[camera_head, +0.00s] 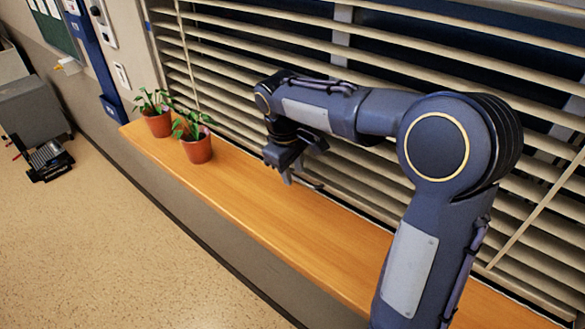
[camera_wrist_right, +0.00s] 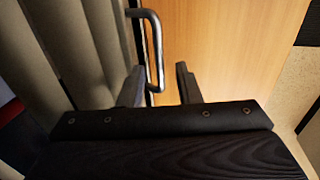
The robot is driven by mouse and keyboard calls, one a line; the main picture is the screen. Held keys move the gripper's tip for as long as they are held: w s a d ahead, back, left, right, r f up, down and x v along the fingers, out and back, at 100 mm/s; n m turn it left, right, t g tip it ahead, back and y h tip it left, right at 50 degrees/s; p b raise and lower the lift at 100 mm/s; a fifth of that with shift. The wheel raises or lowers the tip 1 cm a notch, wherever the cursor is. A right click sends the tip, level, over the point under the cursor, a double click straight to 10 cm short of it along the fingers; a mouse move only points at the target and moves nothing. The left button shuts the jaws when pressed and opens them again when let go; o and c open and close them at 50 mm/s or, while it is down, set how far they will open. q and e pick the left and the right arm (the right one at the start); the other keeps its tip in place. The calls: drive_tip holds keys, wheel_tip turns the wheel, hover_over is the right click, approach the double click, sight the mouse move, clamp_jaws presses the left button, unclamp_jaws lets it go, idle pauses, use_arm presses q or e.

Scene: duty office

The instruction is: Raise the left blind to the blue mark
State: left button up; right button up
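The beige slatted blind (camera_head: 230,58) hangs over the window, its lower slats close above the wooden sill (camera_head: 262,209). My right gripper (camera_head: 298,166) is low in front of the blind, just above the sill. In the right wrist view, a bent metal handle (camera_wrist_right: 157,48) extends from the blind side into the gap between the open fingers (camera_wrist_right: 160,70). The fingers stand on either side of it, apart from each other; I cannot tell whether either touches it. I cannot make out a blue mark on the blind with certainty. My left gripper is not in view.
Two potted plants, a nearer one (camera_head: 197,149) and a farther one (camera_head: 157,122), stand on the sill left of my gripper. Blue wall panels (camera_head: 92,42) are at the upper left. A grey bin-like unit (camera_head: 35,115) stands far left.

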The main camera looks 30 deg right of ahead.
clamp_jaws()
